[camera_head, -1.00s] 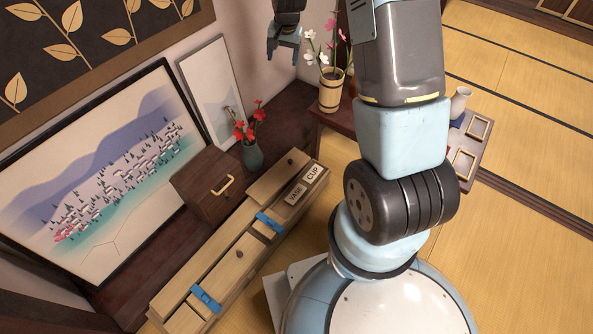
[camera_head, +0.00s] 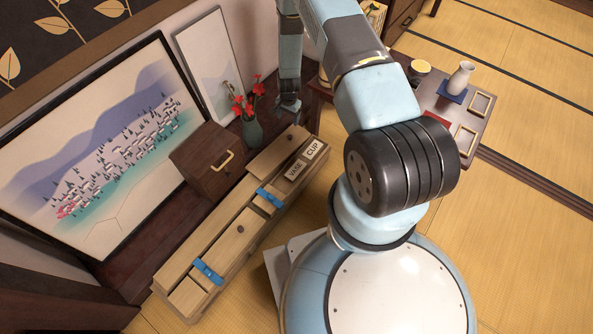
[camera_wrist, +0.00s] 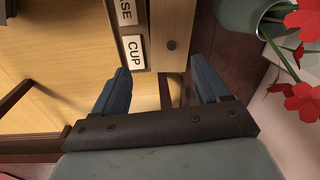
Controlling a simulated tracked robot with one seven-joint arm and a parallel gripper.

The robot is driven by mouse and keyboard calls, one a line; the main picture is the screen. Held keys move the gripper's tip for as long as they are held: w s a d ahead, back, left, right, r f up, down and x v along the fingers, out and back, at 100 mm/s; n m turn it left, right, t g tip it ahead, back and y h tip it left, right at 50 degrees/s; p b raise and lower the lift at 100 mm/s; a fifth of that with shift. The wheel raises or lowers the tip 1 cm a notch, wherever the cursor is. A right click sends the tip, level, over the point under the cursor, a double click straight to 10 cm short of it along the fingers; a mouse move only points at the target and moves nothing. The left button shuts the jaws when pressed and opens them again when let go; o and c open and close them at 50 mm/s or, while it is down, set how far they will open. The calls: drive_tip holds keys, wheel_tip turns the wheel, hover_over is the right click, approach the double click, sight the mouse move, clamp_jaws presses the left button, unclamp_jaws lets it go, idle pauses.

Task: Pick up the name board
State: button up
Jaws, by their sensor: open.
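Two small name boards with dark lettering lie in the slot at the far right end of a long wooden box (camera_head: 220,262). One reads VASE (camera_head: 294,171) and the other reads CUP (camera_head: 313,150). In the wrist view, the CUP board (camera_wrist: 135,53) is near the left finger, and the VASE board (camera_wrist: 124,12) is cut by the top edge.
A green vase with red flowers (camera_head: 252,132) stands close to my gripper, and a brown drawer box (camera_head: 205,165) is left of it. Blue clasps (camera_head: 207,271) cross the long box. A low table (camera_head: 480,118) at right holds a white bottle (camera_head: 460,78). Tatami at right is clear.

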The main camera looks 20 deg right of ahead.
drive_tip(key=m, duration=0.1)
hover_over(295, 170)
wheel_tip(295, 170, down, 16)
drive_tip(key=shift+g, duration=0.4)
wheel_tip(295, 170, down, 8)
drive_tip(key=shift+s+d+r, duration=0.1)
drive_tip(key=shift+r, duration=0.05)
drive_tip(key=shift+w+f, duration=0.15)
drive_tip(key=shift+f, duration=1.45)
drive_tip(key=shift+w+f, duration=0.1)
drive_tip(key=shift+f, duration=1.5)
drive_tip(key=c, duration=0.8)
drive_tip(key=shift+r, duration=0.15)
drive_tip(key=shift+c, duration=0.2)
